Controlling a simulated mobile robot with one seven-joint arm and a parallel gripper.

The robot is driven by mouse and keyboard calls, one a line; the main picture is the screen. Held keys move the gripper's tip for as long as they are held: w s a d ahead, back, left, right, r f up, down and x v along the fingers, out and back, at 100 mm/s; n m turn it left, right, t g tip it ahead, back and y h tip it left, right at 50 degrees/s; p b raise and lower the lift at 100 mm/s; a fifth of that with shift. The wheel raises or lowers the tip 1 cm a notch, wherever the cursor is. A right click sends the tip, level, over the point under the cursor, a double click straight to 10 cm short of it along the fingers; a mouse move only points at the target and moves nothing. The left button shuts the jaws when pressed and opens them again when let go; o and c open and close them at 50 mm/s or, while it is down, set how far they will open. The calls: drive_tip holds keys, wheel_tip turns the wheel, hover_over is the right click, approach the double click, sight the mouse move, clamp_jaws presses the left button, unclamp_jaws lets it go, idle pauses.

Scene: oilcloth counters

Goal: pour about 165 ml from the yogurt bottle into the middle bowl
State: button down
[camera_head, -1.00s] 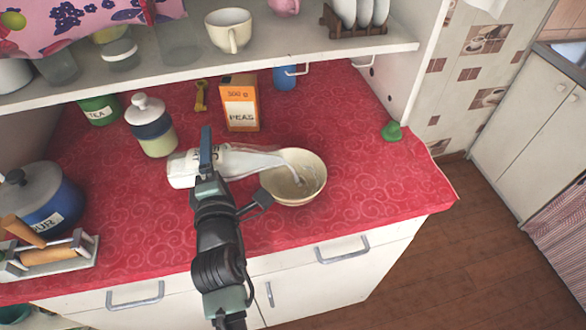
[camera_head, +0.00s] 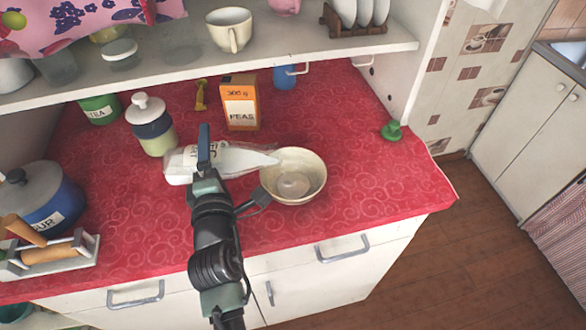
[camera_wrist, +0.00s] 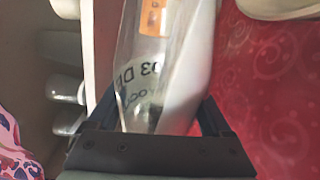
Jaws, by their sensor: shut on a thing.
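The yogurt bottle (camera_head: 235,160), clear with white contents and dark lettering, lies nearly on its side in my gripper (camera_head: 205,158). Its mouth points right, at the left rim of the cream bowl (camera_head: 316,190). The bowl stands on the red counter and holds a pool of whitish liquid. No clear stream shows from the mouth now. In the wrist view, my gripper (camera_wrist: 157,115) is shut around the bottle (camera_wrist: 150,85), with a dark finger on each side. White contents lie along the bottle's right side there. One finger is mostly hidden in the head view. Only one bowl shows on the counter.
An orange peas box (camera_head: 239,105) stands behind the bottle. A lidded jar (camera_head: 154,130) and green tea tin (camera_head: 99,109) are to the left. A blue pot (camera_head: 50,200) and wooden-handled rack (camera_head: 65,258) sit farther left.

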drive_tip(key=shift+r+m, duration=0.5)
drive_tip(key=shift+r, duration=0.3)
idle(0.4)
drive_tip(key=shift+a, duration=0.15)
idle(0.3)
drive_tip(key=shift+m, duration=0.3)
idle(1.2)
drive_tip(key=f+n+b, duration=0.2)
drive_tip(key=f, duration=0.1)
drive_tip(key=shift+a+n, duration=0.3)
drive_tip(key=shift+n, duration=0.1)
drive_tip(key=shift+a+n, duration=0.35)
drive_tip(key=shift+n, duration=0.15)
drive_tip(key=shift+r+p, duration=0.45)
drive_tip(key=shift+p, duration=0.2)
drive_tip(key=shift+d+r+n+p, duration=0.1)
drive_tip(key=shift+n+p, duration=0.2)
drive_tip(key=shift+f, duration=0.2)
